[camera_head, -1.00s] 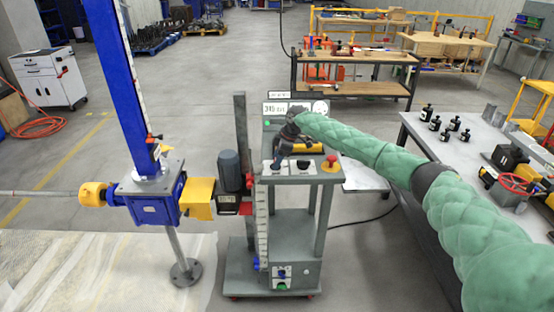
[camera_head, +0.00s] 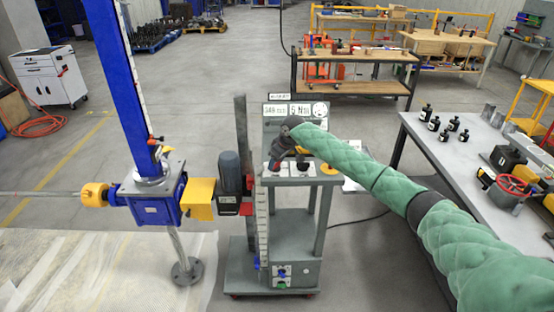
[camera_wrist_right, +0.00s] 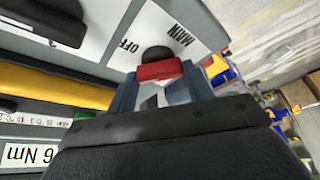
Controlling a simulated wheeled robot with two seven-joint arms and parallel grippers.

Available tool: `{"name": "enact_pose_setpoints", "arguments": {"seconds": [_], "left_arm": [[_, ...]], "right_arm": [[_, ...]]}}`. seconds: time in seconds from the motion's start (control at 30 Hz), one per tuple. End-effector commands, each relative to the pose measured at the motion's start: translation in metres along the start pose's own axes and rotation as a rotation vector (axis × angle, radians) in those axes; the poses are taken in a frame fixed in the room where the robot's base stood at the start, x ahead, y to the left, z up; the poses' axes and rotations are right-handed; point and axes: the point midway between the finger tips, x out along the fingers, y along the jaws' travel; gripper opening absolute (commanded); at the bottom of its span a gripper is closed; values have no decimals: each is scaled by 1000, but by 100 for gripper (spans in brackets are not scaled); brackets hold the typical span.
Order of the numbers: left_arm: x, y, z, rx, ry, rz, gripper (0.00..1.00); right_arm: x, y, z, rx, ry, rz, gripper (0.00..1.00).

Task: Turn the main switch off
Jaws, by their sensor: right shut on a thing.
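The main switch (camera_wrist_right: 160,70), with a red handle and black round part, sits on a white plate lettered MAIN and OFF in the right wrist view. My right gripper (camera_wrist_right: 160,90) has its two blue-grey fingers on either side of the red handle and is shut on it. I cannot tell the switch's position. My left gripper is not in view.
The panel's display board (camera_head: 295,110) stands behind the gripper. A black knob (camera_head: 303,165) and a yellow plate (camera_head: 328,170) lie to the right. The blue screw jack (camera_head: 152,200) stands left of the cart (camera_head: 240,278). A steel table (camera_head: 455,165) is at right.

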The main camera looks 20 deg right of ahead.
Motion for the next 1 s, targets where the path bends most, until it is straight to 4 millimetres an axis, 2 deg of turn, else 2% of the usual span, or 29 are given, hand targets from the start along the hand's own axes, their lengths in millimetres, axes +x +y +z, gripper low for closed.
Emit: {"name": "enact_pose_setpoints", "arguments": {"seconds": [0.47, 0.7, 1.0], "left_arm": [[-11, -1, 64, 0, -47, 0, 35], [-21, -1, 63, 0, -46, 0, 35], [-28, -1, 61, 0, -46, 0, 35]], "right_arm": [[-3, -3, -3, 418, 3, 172, 28], [-3, -4, -4, 609, 4, 251, 28], [-2, -4, -4, 774, 3, 319, 28]]}}
